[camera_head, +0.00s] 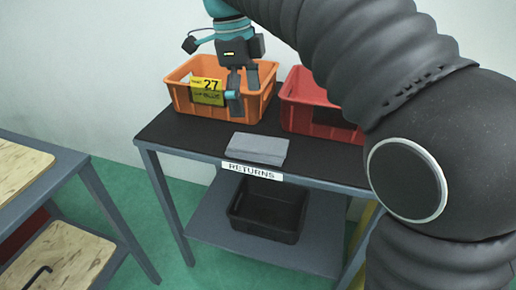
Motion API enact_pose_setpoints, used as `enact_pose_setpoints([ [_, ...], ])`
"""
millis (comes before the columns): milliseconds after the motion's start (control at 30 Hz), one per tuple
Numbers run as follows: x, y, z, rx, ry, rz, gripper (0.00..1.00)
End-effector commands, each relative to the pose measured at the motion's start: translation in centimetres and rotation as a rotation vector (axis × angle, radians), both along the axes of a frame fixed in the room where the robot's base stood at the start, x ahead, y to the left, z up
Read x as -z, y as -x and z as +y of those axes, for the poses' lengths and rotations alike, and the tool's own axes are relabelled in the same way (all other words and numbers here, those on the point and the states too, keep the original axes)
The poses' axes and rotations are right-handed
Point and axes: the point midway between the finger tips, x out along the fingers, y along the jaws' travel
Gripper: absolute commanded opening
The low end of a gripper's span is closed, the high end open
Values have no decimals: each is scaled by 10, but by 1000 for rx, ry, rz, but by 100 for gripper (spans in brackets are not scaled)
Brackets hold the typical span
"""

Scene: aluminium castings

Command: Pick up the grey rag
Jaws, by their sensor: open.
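The grey rag (257,149) lies flat and folded on the black top of the table (188,137), near its front edge, just above the "RETURNS" label. My gripper (243,105) points down in front of the orange crate, above and slightly left of the rag in the picture. Its two fingers are apart and nothing shows between them. It does not touch the rag.
The orange crate (180,103) with a yellow "27" label stands behind the gripper. A red crate (300,122) stands to its right. A black bin (262,222) sits on the lower shelf. A bench (62,172) with wooden boards stands at left.

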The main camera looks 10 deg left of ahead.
Motion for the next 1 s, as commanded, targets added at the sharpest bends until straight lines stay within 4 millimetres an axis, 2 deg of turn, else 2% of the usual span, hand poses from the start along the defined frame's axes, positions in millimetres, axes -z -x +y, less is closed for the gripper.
enact_pose_setpoints([
  [33,12,0,-2,0,1,2,100],
  [233,43,0,-7,-1,1,1,100],
  [533,63,-1,-11,-1,-1,0,100],
  [800,98,-2,-19,-2,0,0,100],
  [1000,106,-2,-20,-1,-2,-2,100],
])
